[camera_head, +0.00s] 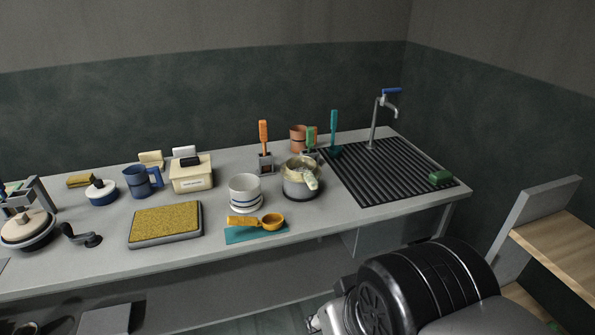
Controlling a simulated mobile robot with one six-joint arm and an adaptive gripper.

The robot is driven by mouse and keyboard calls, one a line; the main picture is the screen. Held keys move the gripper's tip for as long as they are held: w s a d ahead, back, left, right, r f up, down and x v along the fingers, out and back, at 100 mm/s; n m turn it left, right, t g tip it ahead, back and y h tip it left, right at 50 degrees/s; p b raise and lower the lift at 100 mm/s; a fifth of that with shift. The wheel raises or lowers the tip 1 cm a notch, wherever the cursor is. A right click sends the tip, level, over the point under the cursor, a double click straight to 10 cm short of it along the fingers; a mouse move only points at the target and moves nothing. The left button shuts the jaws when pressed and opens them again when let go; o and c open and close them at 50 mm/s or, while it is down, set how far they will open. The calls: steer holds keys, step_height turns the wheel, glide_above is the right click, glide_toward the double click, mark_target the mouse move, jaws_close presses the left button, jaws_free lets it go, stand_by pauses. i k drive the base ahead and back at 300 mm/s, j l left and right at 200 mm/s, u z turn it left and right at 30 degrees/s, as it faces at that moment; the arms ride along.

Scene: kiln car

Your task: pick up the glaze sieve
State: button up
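A yellow handled tool with a round, ring-like end (258,222) lies on a flat teal cloth (243,237) near the front edge of the grey worktop. It looks most like the glaze sieve, but its mesh is too small to make out. Its handle points left and its round end points right. Nothing lies on top of it. Part of what seems to be my gripper (318,322) shows at the bottom edge, low in front of the worktop and well apart from the tool. Its fingers are mostly cut off or hidden, so its opening does not show.
A white banded bowl (245,190) stands just behind the tool. A metal pot (300,186) is to its right, and a yellow-topped tray (165,224) to its left. A ribbed drainboard (385,171) with a tap is at right. Wooden shelving (556,236) stands far right.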

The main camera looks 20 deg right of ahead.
mark_target(299, 169)
steer(key=z, duration=2.85)
steer(key=u, duration=2.05)
steer(key=i+l+u, duration=0.1)
steer(key=i+u, duration=0.15)
steer(key=u, duration=0.15)
steer(key=i+l+u, duration=0.15)
steer(key=u, duration=0.3)
steer(key=i+l+u, duration=0.25)
steer(key=u, duration=0.15)
steer(key=i+l, duration=0.25)
steer(key=l, duration=0.15)
steer(key=i+l+u, duration=0.1)
steer(key=i+l, duration=0.45)
steer(key=l, duration=0.3)
